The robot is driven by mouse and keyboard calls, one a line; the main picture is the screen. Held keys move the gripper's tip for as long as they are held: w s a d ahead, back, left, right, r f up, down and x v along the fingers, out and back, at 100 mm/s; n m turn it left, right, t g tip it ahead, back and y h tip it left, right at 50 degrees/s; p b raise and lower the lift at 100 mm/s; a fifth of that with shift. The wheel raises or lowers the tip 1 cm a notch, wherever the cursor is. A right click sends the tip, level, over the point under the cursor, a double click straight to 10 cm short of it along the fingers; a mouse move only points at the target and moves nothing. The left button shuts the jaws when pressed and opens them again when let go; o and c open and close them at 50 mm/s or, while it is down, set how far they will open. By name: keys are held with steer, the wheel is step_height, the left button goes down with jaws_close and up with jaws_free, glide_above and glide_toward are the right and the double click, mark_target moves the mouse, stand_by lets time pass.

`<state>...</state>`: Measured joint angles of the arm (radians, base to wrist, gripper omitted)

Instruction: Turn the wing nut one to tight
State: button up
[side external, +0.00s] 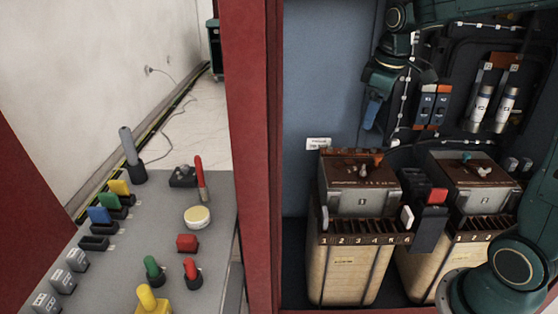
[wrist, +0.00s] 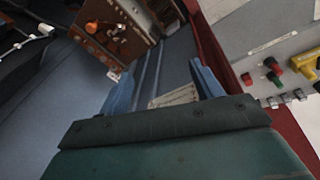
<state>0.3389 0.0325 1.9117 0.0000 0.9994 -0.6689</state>
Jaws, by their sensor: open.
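The left transformer box (side external: 345,200) has a rusty brown top carrying an orange wing nut (side external: 377,158) and a pale wing nut (side external: 365,171). The wrist view shows this brown top at upper left, with an orange wing nut (wrist: 92,26) on it. I cannot tell which nut is number one. My gripper (side external: 372,122) hangs above and behind the left box, clear of the nuts. In the wrist view its two blue fingers (wrist: 162,72) are apart, with nothing held between them.
A right transformer box (side external: 440,185) with a blue wing nut (side external: 467,156) stands beside the left one. A red cabinet post (side external: 257,150) separates the boxes from a grey control panel (side external: 130,235) with coloured switches. The blue back wall (side external: 325,75) is close to my gripper.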

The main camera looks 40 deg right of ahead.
steer(key=w+d+f+n+g, duration=0.1)
steer(key=w+d+f, duration=0.35)
steer(key=d, duration=0.25)
steer(key=n+g, duration=0.1)
steer(key=n, duration=0.1)
glide_above(364, 167)
step_height(364, 167, down, 7)
steer(key=shift+d+r+y, duration=0.1)
steer(key=shift+d+y, duration=0.05)
steer(key=shift+y, duration=0.25)
step_height(364, 167, down, 14)
steer(key=shift+r, duration=0.1)
steer(key=c, duration=1)
steer(key=shift+m, duration=0.3)
